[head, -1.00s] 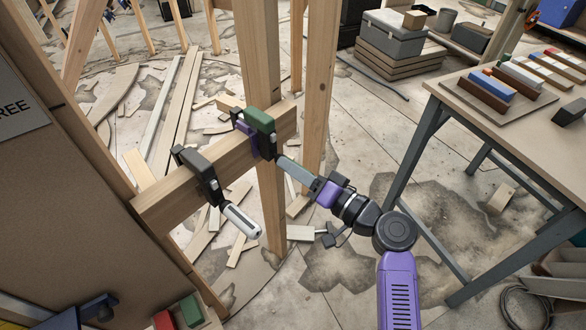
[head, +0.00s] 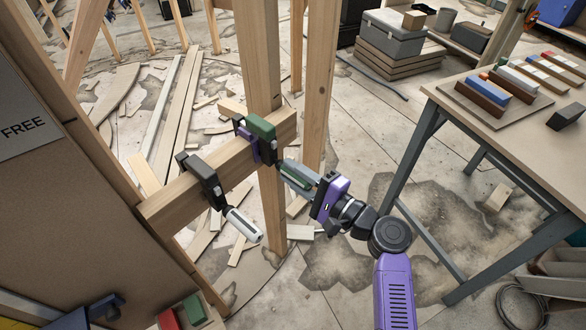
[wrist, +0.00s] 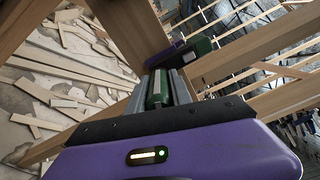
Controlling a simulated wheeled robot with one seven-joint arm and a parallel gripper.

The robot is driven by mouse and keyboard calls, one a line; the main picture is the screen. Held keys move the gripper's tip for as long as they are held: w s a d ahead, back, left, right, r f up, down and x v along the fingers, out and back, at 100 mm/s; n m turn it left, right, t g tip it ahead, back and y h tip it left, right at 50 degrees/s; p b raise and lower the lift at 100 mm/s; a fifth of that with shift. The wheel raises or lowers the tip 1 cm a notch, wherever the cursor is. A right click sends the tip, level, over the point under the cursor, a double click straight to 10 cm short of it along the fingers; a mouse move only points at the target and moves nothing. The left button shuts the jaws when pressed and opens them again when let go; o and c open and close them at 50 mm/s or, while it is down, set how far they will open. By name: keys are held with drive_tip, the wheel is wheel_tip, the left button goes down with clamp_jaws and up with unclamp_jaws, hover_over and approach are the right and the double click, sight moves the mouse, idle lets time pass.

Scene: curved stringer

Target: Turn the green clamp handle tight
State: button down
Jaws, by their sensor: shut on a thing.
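The green clamp (head: 261,130) sits on a horizontal wooden beam (head: 175,204) beside an upright post. Its green handle (head: 294,181) sticks out toward the lower right. My gripper (head: 297,176) is shut on this handle, with a grey finger on each side. In the wrist view the green handle (wrist: 160,90) lies lengthwise between the two fingers (wrist: 159,88), in line with them. The clamp body (wrist: 201,47) shows just beyond, against the wood. Part of the handle is hidden by the fingers.
A second clamp, black (head: 203,178) with a white handle (head: 243,225), sits on the same beam to the left. A workbench (head: 520,125) with coloured blocks stands at right. Loose boards (head: 170,120) lie on the floor behind the beam.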

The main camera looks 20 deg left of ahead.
drive_tip(key=m+p, duration=0.2)
drive_tip(key=m, duration=0.2)
drive_tip(key=shift+r+m, duration=0.1)
drive_tip(key=shift+m, duration=0.3)
drive_tip(key=m+p, duration=0.2)
drive_tip(key=m, duration=0.1)
drive_tip(key=shift+m+p, duration=0.3)
drive_tip(key=shift+p, duration=0.05)
drive_tip(key=m+p, duration=0.2)
drive_tip(key=m, duration=0.1)
drive_tip(key=shift+m+p, duration=0.75)
drive_tip(key=shift+m, duration=0.95)
drive_tip(key=c, duration=1.1)
unclamp_jaws()
drive_tip(key=shift+c, duration=0.2)
